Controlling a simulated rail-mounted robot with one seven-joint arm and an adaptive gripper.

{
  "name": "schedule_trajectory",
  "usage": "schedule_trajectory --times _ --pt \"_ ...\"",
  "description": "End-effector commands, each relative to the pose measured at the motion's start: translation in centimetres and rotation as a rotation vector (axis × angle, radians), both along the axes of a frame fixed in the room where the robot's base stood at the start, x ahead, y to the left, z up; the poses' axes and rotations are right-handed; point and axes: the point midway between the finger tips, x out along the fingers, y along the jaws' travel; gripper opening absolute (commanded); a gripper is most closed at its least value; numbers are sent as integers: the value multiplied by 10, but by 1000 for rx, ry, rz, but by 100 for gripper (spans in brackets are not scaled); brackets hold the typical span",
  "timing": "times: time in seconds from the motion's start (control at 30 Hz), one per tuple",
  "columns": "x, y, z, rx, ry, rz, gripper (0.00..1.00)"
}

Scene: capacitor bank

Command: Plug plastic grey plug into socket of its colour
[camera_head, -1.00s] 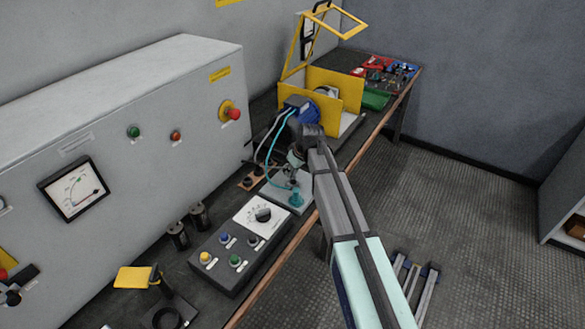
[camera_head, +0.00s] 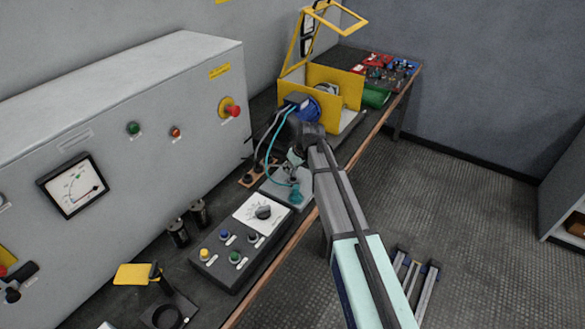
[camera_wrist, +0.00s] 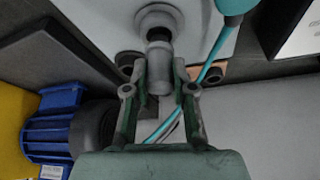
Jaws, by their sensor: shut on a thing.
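My gripper (camera_wrist: 160,92) is shut on the grey plug (camera_wrist: 159,72), which sits between its two fingers in the wrist view. The plug's dark end points at a round grey socket (camera_wrist: 158,18) on a light plate (camera_wrist: 110,15). The end overlaps the socket's opening in this view; I cannot tell how deep it is. A teal plug (camera_wrist: 233,6) stands at the plate to the right, with its teal cable running past my gripper. In the head view my gripper (camera_head: 294,160) is above the light plate (camera_head: 276,190), beside the teal plug (camera_head: 296,194). The grey plug is hard to make out there.
A yellow-sided machine with a blue motor (camera_wrist: 55,130) stands close by on the left of the wrist view. A control box (camera_head: 240,245) with a dial and buttons is in front of the plate. A large grey cabinet (camera_head: 130,130) lines the bench.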

Motion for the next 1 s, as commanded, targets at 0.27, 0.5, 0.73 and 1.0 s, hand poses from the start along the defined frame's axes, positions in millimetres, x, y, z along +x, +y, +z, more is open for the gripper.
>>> schedule_trajectory --times 0.27,0.5,0.73,1.0 --pt "0 0 -7 0 0 0 0" --pt "0 0 -12 0 0 0 0" --pt "0 0 -18 0 0 0 0" --pt "0 0 -21 0 0 0 0"
